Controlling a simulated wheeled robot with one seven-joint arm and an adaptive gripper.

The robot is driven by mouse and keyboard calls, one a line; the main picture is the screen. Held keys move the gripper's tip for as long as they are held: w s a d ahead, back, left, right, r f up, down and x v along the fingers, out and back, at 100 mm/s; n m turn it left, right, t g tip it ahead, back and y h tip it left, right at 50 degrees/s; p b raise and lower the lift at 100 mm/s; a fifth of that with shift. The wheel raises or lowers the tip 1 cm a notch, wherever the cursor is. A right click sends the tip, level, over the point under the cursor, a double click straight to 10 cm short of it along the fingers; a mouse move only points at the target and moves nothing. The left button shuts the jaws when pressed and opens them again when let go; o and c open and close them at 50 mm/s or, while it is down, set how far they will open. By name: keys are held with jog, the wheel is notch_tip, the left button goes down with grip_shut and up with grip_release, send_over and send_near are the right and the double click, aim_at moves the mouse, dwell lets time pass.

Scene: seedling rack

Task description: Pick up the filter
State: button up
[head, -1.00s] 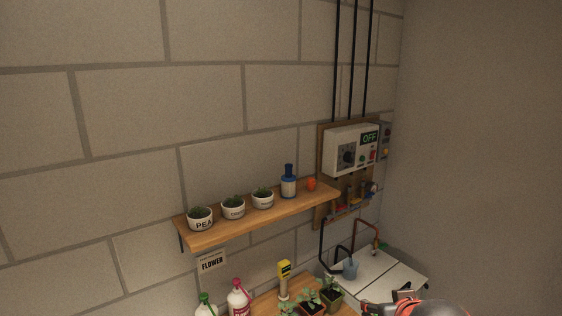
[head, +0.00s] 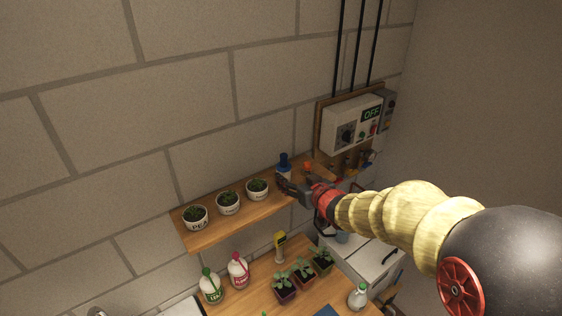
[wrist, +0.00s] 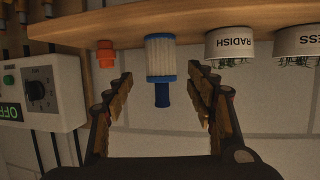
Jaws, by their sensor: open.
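The filter (wrist: 161,60) is a white ribbed cylinder with blue ends and a narrow blue neck. In the head view the filter (head: 284,161) stands on the wooden shelf, its lower part hidden by my gripper. My gripper (head: 282,182) is at the shelf's front edge, right by the filter. In the wrist view, which is upside down, my gripper (wrist: 160,88) is open, with its fingers on either side of the filter's blue neck. I see gaps between the fingers and the filter.
An orange cap-like object (wrist: 105,54) stands beside the filter on the shelf (wrist: 140,20). Potted seedlings (head: 228,203) stand on the other side. A control box reading OFF (head: 352,124) hangs on the wall nearby. Bottles and plants fill the bench below.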

aim_at(286, 174)
jog(key=p+x, duration=0.1)
jog(key=x, duration=0.6)
jog(key=shift+w+a+p, duration=0.2)
jog(key=shift+w+p, duration=0.1)
jog(key=shift+p, duration=0.1)
jog(key=shift+s, duration=0.1)
jog(key=shift+c, duration=1.3)
jog(key=c, duration=1)
